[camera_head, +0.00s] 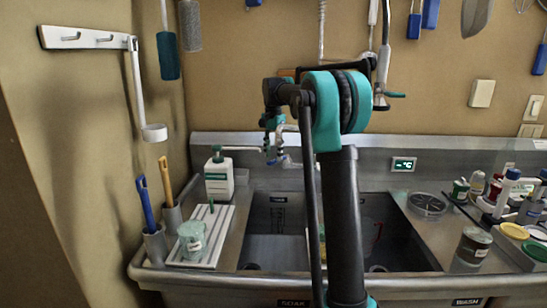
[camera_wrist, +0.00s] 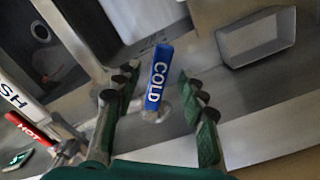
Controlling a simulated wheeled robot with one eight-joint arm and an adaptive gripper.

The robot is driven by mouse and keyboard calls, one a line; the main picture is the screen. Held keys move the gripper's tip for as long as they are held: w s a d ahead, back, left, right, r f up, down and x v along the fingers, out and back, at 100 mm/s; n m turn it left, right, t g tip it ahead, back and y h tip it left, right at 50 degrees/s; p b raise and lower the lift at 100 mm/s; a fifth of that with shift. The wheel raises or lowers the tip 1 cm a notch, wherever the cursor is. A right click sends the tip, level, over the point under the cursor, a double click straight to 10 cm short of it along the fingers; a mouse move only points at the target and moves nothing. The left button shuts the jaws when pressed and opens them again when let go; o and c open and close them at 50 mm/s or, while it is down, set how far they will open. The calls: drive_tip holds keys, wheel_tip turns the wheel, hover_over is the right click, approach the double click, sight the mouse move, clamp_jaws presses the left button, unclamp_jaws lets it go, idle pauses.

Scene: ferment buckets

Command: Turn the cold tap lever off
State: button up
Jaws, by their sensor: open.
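The cold tap lever (camera_wrist: 159,72) is a blue bar marked COLD in white. In the wrist view it stands between the two green-and-black fingers of my gripper (camera_wrist: 161,86), which is open. A gap shows on both sides of the lever, so neither finger appears to touch it. In the head view my gripper (camera_head: 271,128) is at the back of the sink near the tap.
A red lever marked HOT (camera_wrist: 30,130) and a white, partly lettered bar (camera_wrist: 22,88) are left in the wrist view. A grey tray (camera_wrist: 257,38) is upper right. In the head view, a white pump bottle (camera_head: 218,178) stands left of the sink (camera_head: 262,215); bottles crowd the right counter.

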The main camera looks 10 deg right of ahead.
drive_tip(key=shift+f, duration=0.85)
drive_tip(key=shift+c, duration=0.2)
clamp_jaws()
